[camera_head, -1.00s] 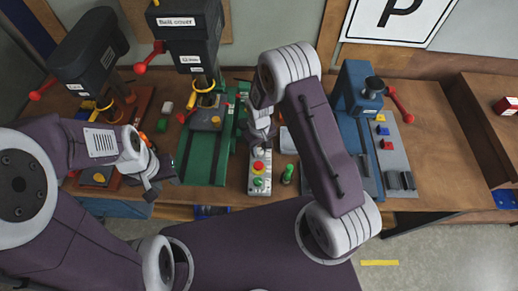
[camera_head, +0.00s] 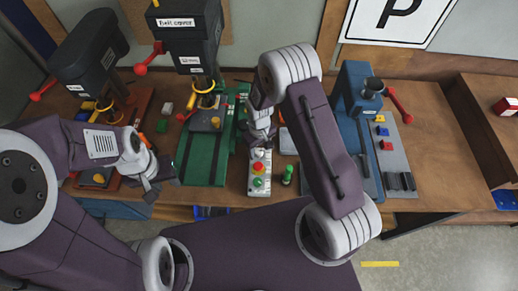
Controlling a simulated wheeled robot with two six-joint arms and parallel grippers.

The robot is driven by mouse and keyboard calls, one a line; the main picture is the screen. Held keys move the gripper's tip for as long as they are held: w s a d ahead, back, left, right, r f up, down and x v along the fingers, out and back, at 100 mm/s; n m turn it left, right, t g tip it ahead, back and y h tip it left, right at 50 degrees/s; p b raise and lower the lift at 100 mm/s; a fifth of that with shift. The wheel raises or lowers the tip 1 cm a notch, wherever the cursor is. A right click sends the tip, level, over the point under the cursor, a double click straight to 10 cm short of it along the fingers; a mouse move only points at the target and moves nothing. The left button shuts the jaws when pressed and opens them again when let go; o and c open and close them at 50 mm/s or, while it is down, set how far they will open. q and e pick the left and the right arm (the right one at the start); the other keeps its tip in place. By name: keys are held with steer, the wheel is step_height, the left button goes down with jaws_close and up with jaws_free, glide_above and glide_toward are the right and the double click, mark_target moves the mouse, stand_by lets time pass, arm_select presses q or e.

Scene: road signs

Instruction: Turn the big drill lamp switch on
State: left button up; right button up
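A tall black drill press (camera_head: 190,45) with a "Belt cover" label stands at the back on a green base (camera_head: 204,158). A second black drill press (camera_head: 90,50) on a red-brown base stands to its left. A grey control box (camera_head: 258,186) with red, yellow and green buttons lies right of the green base. I cannot tell which control is the lamp switch. My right gripper (camera_head: 260,150) points down at the far end of this box; its fingers are too small to read, and contact is unclear. My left gripper (camera_head: 160,178) is open and empty near the red-brown base.
A blue machine (camera_head: 358,90) with a red handle and grey plate stands right of my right arm. A small green object (camera_head: 287,174) stands beside the control box. The wooden bench (camera_head: 440,150) is clear at the right.

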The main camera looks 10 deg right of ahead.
mark_target(259, 152)
steer(key=shift+w+r, duration=0.1)
steer(key=shift+r, duration=0.35)
step_height(259, 152, up, 8)
steer(key=b, duration=0.2)
